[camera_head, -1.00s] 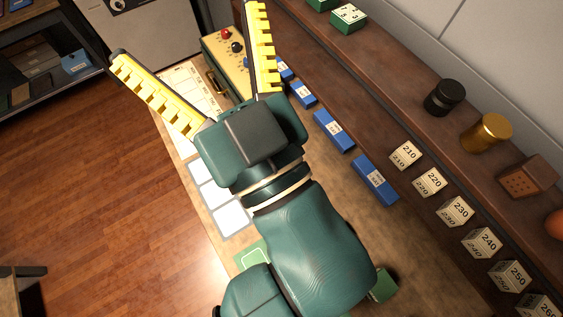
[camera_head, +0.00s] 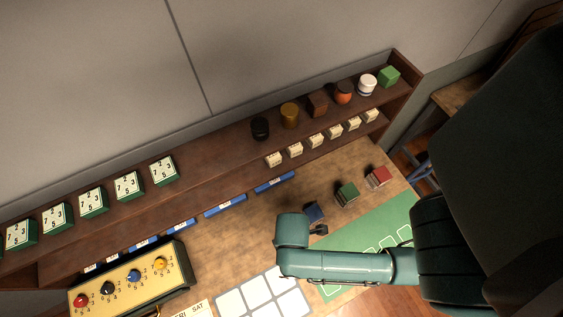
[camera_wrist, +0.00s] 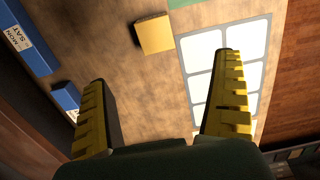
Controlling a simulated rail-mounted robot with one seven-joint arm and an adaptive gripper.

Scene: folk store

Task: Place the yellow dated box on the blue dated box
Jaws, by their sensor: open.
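A yellow box (camera_wrist: 154,35) lies on the brown worktop in the wrist view, beside a pad of white squares. Its visible face is plain and no date can be read. My gripper (camera_wrist: 163,70) is open and empty, with its yellow toothed fingers spread wide below the box in the picture. In the head view a small dark-blue box (camera_head: 314,210) stands on the worktop just beyond my arm. Its date cannot be read. The yellow box does not show in the head view, where my arm covers part of the worktop.
A green box (camera_head: 347,193) and a red box (camera_head: 378,176) stand right of the blue one. Blue labelled blocks (camera_head: 225,205) line the shelf foot. The shelf (camera_head: 215,145) holds number blocks and jars. A knobbed panel (camera_head: 130,285) sits at left, near the white-square pad (camera_head: 262,300).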

